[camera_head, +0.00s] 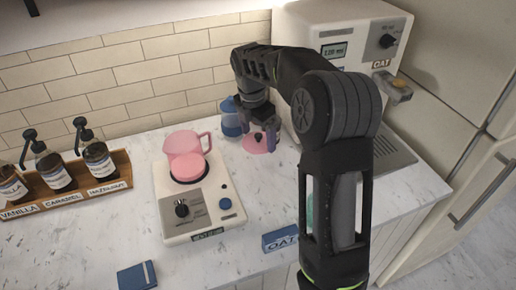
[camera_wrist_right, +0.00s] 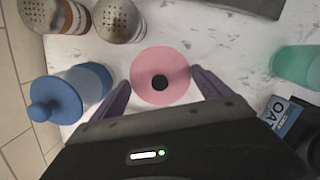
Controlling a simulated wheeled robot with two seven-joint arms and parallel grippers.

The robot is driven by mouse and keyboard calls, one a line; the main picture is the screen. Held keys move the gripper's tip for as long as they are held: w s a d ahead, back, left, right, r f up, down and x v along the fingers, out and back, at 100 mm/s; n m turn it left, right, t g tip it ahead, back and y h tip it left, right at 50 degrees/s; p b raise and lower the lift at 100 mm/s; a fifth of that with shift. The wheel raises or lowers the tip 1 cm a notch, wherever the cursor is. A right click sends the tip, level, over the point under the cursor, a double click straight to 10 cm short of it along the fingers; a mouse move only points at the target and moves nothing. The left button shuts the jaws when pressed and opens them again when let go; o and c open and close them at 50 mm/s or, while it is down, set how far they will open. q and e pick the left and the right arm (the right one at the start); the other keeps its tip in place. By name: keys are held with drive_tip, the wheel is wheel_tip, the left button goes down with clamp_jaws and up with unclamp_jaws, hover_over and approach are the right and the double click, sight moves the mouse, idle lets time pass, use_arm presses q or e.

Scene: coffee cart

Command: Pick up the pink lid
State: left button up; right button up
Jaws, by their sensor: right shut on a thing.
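The pink lid (camera_head: 257,148) is a flat round disc with a dark knob, at the back of the counter in front of the white machine. In the right wrist view the lid (camera_wrist_right: 165,57) sits between my fingers, its knob in the middle. My right gripper (camera_head: 258,138) points down at it and is shut on it; the gripper also shows in the wrist view (camera_wrist_right: 160,79). I cannot tell whether the lid touches the counter. My left gripper is not in view.
A blue-lidded jar (camera_wrist_right: 72,100) stands close beside the lid. A pink pitcher (camera_head: 183,142) is on a white scale-like unit (camera_head: 176,230) to the left. A blue OAT box (camera_head: 280,238) and a teal cup (camera_wrist_right: 298,66) are nearby. A white machine (camera_head: 305,30) stands behind.

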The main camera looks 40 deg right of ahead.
sight(259, 134)
drive_tip(key=shift+r, duration=1.5)
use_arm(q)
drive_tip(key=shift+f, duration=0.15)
